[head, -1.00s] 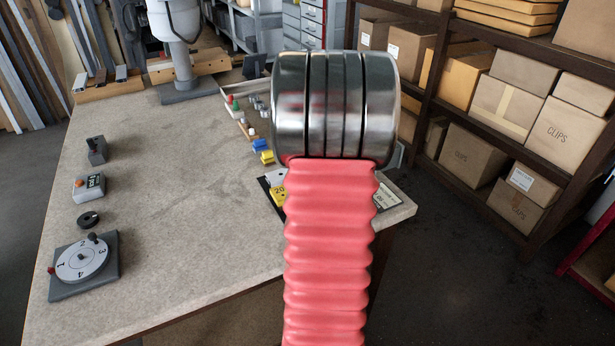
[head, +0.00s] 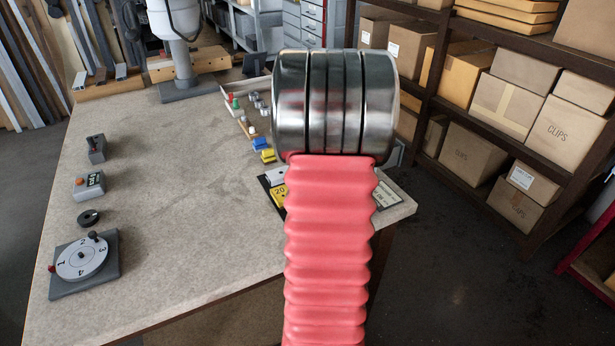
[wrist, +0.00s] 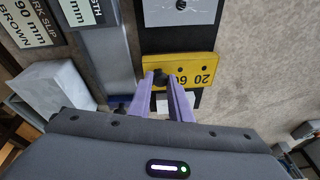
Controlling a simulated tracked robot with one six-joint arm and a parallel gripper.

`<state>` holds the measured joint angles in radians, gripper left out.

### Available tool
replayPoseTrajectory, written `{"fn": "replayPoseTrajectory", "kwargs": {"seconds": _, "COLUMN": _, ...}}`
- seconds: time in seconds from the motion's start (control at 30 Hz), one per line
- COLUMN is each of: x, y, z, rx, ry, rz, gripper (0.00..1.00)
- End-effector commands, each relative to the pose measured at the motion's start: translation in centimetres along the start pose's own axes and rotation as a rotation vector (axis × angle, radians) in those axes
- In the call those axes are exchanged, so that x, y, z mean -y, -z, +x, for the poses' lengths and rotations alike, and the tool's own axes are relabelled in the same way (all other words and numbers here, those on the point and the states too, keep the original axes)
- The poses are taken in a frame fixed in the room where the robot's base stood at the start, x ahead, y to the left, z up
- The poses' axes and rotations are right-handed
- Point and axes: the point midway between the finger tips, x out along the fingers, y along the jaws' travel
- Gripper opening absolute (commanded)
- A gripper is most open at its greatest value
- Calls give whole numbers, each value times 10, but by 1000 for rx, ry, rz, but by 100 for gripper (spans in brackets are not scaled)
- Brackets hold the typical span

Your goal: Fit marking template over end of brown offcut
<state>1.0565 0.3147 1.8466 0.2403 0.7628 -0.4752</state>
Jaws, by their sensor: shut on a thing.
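A yellow template (wrist: 185,72) marked 20 and 60 shows in the wrist view, with a dark knob at its near edge. My gripper (wrist: 160,77) has its two purple fingers closed around that knob. In the head view the yellow template (head: 279,195) is partly hidden behind my red arm, near the bench's right edge, and my gripper is hidden there. I cannot make out a brown offcut for certain. A label (wrist: 25,25) reading 90 mm BROWN is at the wrist view's upper left.
A grey profile (wrist: 108,55) runs beside the template, and a pale block (wrist: 52,92) stands left of it. Several small coloured parts (head: 262,148) lie farther back on the bench (head: 170,190). A numbered dial (head: 82,260) is at front left. The bench middle is clear.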

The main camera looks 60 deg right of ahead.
Motion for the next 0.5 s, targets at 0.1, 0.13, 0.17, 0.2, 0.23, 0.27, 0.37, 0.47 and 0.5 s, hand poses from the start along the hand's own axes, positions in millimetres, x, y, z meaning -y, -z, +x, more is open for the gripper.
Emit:
{"fn": "replayPoseTrajectory", "kwargs": {"seconds": 0.1, "x": 0, "y": 0, "z": 1, "rx": -1, "ry": 0, "rz": 0, "gripper": 0}}
{"fn": "replayPoseTrajectory", "kwargs": {"seconds": 0.13, "x": 0, "y": 0, "z": 1, "rx": -1, "ry": 0, "rz": 0, "gripper": 0}}
{"fn": "replayPoseTrajectory", "kwargs": {"seconds": 0.17, "x": 0, "y": 0, "z": 2, "rx": -1, "ry": 0, "rz": 0, "gripper": 0}}
{"fn": "replayPoseTrajectory", "kwargs": {"seconds": 0.2, "x": 0, "y": 0, "z": 2, "rx": -1, "ry": 0, "rz": 0, "gripper": 0}}
{"fn": "replayPoseTrajectory", "kwargs": {"seconds": 0.23, "x": 0, "y": 0, "z": 2, "rx": -1, "ry": 0, "rz": 0, "gripper": 0}}
{"fn": "replayPoseTrajectory", "kwargs": {"seconds": 0.27, "x": 0, "y": 0, "z": 3, "rx": -1, "ry": 0, "rz": 0, "gripper": 0}}
{"fn": "replayPoseTrajectory", "kwargs": {"seconds": 0.37, "x": 0, "y": -1, "z": 4, "rx": -1, "ry": 0, "rz": 0, "gripper": 0}}
{"fn": "replayPoseTrajectory", "kwargs": {"seconds": 0.47, "x": 0, "y": -1, "z": 5, "rx": -1, "ry": 0, "rz": 0, "gripper": 0}}
{"fn": "replayPoseTrajectory", "kwargs": {"seconds": 0.5, "x": -1, "y": -1, "z": 5, "rx": -1, "ry": 0, "rz": 0, "gripper": 0}}
